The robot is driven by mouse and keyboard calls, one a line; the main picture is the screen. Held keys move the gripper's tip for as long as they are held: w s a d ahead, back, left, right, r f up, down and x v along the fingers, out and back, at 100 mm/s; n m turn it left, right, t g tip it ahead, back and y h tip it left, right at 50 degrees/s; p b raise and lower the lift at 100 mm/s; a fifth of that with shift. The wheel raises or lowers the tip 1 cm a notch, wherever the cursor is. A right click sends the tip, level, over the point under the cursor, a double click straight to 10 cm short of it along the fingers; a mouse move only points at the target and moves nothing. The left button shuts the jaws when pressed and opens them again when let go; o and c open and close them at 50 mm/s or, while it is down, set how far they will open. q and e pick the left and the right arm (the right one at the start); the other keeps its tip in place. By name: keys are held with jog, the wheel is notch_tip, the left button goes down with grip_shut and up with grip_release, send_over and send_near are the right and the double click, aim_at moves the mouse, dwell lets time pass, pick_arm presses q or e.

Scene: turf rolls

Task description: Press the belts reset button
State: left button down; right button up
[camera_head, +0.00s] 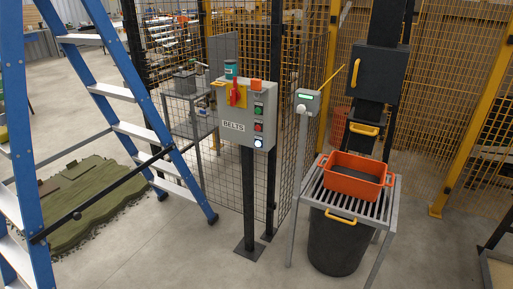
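A grey control box (229,140) labelled BELTS stands on a dark post (248,190) near the middle of the head view. Its front has a column of buttons: a green one (258,110) on top, a red one (258,126) in the middle and a pale, lit-looking one (258,143) at the bottom. Any lettering beside the buttons is too small to read. A red rotary handle (236,93) on a yellow plate sits at the upper left of the box. Neither of my grippers is in view.
A blue stepladder (113,92) stands at left beside green turf (90,205). Right of the box are a small post unit with a green display (306,97) and a slatted stand with an orange crate (352,178). Mesh fencing (300,45) is behind. Floor in front is clear.

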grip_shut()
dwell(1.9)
